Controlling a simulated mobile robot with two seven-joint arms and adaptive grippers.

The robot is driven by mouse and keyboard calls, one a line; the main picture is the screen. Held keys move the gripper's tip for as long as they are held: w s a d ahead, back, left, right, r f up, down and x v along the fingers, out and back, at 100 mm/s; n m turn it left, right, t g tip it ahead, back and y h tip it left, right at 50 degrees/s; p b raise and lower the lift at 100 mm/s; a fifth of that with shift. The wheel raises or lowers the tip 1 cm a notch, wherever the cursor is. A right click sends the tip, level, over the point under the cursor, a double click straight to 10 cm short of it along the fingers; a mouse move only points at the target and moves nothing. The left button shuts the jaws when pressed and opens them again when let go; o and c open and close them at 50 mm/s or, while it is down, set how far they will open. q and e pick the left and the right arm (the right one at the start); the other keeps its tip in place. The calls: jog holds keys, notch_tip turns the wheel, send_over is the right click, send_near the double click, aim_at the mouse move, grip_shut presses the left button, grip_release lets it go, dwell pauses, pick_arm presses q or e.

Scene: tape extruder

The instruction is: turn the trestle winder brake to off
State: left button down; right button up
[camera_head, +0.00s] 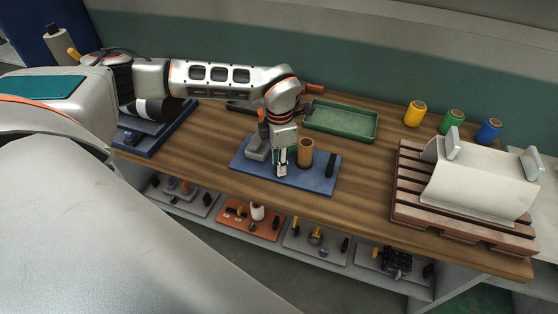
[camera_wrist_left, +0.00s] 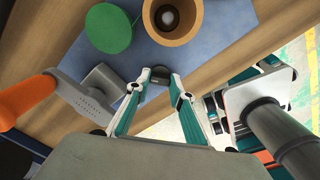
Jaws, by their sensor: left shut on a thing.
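The winder stands on a blue base plate (camera_head: 318,180) on the wooden table. It carries a brown cardboard core (camera_head: 306,152), a grey block (camera_head: 257,148) and a black upright part (camera_head: 331,165). My left gripper (camera_head: 281,166) points down over the plate's front, left of the core. In the left wrist view its fingers (camera_wrist_left: 160,76) are shut on a small dark grey knob (camera_wrist_left: 158,73), seemingly the brake. The core (camera_wrist_left: 174,22) and a green disc (camera_wrist_left: 109,28) lie beyond it. The knob's setting cannot be read. Teal-and-white parts at the wrist view's right look like my right gripper.
A green tray (camera_head: 342,122) lies behind the winder. Yellow, green and blue spools (camera_head: 452,121) stand at the back right. A shelf below the table holds several small devices. Bare table lies between plate and pallet.

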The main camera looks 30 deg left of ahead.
pick_arm(q)
jog(key=n+p, duration=0.1)
jog(key=n, duration=0.3)
jog(key=shift+n, duration=0.4)
jog(key=n, duration=0.5)
jog(key=shift+p, duration=0.3)
jog(key=shift+n, duration=0.3)
jog(key=c, duration=1.8)
grip_release()
jog(key=shift+o, duration=0.2)
notch_tip(320, 180, up, 12)
